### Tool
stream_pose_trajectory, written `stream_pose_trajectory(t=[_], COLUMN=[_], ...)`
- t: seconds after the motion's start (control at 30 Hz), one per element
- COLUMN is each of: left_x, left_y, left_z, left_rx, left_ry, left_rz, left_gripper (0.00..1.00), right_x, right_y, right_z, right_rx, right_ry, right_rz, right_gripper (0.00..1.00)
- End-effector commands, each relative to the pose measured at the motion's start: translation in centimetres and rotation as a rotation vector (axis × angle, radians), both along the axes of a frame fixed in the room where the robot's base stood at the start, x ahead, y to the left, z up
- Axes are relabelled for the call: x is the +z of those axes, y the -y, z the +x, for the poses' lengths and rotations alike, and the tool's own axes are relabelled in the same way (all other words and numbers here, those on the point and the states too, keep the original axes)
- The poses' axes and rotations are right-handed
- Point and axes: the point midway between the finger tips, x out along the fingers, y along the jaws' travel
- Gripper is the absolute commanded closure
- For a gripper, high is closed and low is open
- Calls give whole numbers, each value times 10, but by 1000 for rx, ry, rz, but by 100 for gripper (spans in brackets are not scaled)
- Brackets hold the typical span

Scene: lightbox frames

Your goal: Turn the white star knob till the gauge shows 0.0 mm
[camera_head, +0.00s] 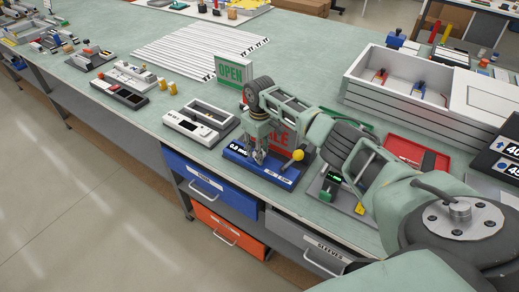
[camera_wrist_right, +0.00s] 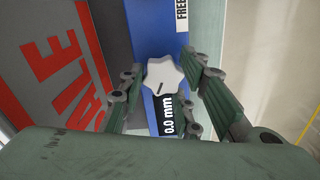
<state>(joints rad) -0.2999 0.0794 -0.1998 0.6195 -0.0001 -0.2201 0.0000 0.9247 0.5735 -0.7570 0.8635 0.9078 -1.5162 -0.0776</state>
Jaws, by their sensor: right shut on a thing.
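The white star knob (camera_wrist_right: 163,77) sits on a blue device (camera_wrist_right: 158,25), between the two fingers of my right gripper (camera_wrist_right: 163,84). The gripper is shut on the knob from both sides. In the head view my right gripper (camera_head: 258,156) reaches down onto the blue device (camera_head: 275,176) near the table's front edge, and its fingers mostly hide the knob. The gauge (camera_wrist_right: 170,118) beside the knob reads 0.0 mm in the wrist view, partly framed by the gripper. My left gripper is not in view.
A red SALE sign (camera_wrist_right: 50,65) stands close beside the device. A green OPEN sign (camera_head: 232,72) stands behind, and a grey device (camera_head: 201,122) lies to the left. A yellow ball-topped lever (camera_head: 298,155) is just right of my gripper. A red tray (camera_head: 416,152) lies further right.

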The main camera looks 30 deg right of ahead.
Motion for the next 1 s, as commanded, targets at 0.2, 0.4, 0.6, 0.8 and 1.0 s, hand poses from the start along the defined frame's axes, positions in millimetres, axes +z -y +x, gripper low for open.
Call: stream_pose_trajectory(t=[0.2,0.4,0.6,0.8,1.0], left_x=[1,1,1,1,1], left_y=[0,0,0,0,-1], left_z=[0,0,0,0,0], left_rx=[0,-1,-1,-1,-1], left_ry=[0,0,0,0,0], left_rz=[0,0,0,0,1], left_gripper=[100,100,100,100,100], right_x=[2,3,3,4,3], right_y=[5,6,6,6,4], right_z=[1,2,3,3,3], right_rx=[66,91,94,93,95], right_ry=[4,7,9,10,8], right_rz=[-8,-9,-9,-9,-6], right_gripper=[95,95,95,67,54])
